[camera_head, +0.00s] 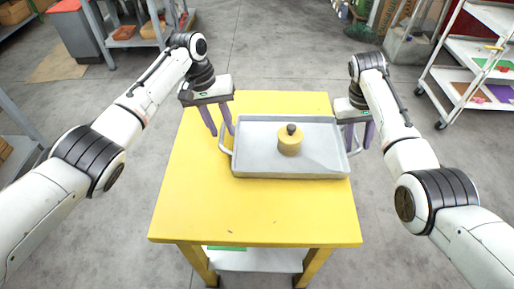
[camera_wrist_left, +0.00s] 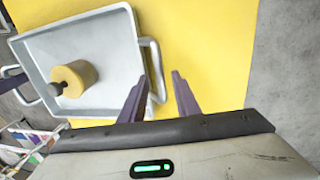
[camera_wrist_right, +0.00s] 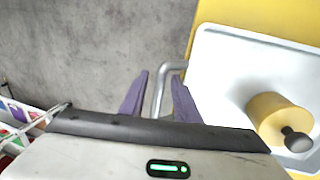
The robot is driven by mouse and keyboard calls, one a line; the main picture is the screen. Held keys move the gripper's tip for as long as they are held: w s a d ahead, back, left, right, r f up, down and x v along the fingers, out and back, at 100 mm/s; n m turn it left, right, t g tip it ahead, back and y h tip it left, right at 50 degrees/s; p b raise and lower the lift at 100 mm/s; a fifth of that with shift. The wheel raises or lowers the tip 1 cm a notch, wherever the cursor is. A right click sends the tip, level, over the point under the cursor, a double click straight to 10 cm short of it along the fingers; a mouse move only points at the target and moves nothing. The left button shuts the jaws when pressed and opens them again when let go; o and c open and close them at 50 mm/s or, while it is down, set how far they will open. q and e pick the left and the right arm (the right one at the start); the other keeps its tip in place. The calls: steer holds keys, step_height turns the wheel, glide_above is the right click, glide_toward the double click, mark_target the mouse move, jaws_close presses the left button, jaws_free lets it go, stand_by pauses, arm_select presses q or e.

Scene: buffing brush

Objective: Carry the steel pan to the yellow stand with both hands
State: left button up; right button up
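The steel pan (camera_head: 250,161) is a shallow grey tray with a loop handle at each short end. It lies on the yellow stand (camera_head: 250,211), toward its far right part. A yellow round brush with a dark knob (camera_head: 289,144) sits in the pan. My left gripper (camera_head: 218,130) is open at the left handle. In the left wrist view, that handle (camera_wrist_left: 157,62) passes between the fingers. My right gripper (camera_head: 359,145) is open at the right handle. In the right wrist view, that handle (camera_wrist_right: 163,82) runs between the fingers. Contact with the handles cannot be told.
The near part of the stand top is bare. A lower shelf (camera_head: 260,262) shows beneath it. A white shelf cart (camera_head: 478,60) stands at the far right. A grey cabinet (camera_head: 75,33) and shelves are at the far left. Grey floor surrounds the stand.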

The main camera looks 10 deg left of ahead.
steer(key=shift+r, duration=0.1)
arm_select(q)
step_height(320, 180, up, 10)
steer(key=a, duration=0.2)
arm_select(e)
steer(key=v, duration=1.2)
arm_select(q)
steer(key=shift+f, duration=0.1)
